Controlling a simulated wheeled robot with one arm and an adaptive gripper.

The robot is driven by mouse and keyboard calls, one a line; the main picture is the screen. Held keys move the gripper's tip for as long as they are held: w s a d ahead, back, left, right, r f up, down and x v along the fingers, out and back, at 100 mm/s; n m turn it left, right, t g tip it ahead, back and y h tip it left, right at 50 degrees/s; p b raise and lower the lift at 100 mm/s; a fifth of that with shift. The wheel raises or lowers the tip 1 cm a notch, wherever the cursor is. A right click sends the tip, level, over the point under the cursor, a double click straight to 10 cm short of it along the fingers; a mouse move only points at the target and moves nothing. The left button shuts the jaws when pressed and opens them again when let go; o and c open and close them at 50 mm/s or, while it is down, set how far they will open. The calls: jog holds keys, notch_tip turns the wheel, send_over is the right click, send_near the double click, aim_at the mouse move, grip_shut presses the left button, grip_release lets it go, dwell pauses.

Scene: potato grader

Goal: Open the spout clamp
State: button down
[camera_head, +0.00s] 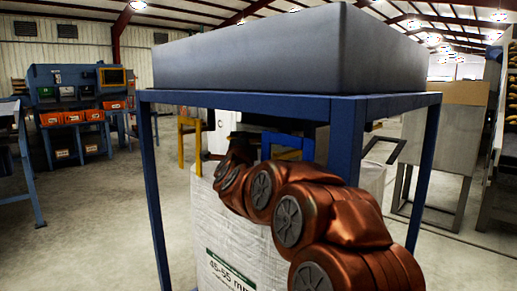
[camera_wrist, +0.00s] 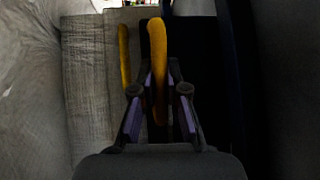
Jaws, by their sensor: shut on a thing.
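The spout clamp shows in the wrist view as two yellow handles. One yellow handle (camera_wrist: 157,60) stands between the fingers of my gripper (camera_wrist: 158,82), which are shut on it. The other yellow handle (camera_wrist: 124,55) is to its left, outside the fingers and apart from the held one. The handles' far ends and the spout are not clear in this dark view. In the head view my copper-coloured arm reaches in under the grey hopper (camera_head: 290,55), and it hides most of the gripper and clamp area.
The hopper sits on a blue frame (camera_head: 344,140) whose legs stand around my arm. A white bulk bag (camera_head: 222,240) labelled 45-55 mm is below. A blue bench with orange bins (camera_head: 72,117) stands at far left. Open floor lies left of the frame.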

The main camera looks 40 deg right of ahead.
jog(key=shift+s+a+f+y, duration=0.1)
jog(key=shift+s+a+y, duration=0.1)
jog(key=shift+y, duration=0.1)
jog(key=shift+w, duration=0.1)
jog(key=c, duration=1.4)
grip_release()
jog(key=shift+c, duration=0.2)
jog(key=v, duration=1.2)
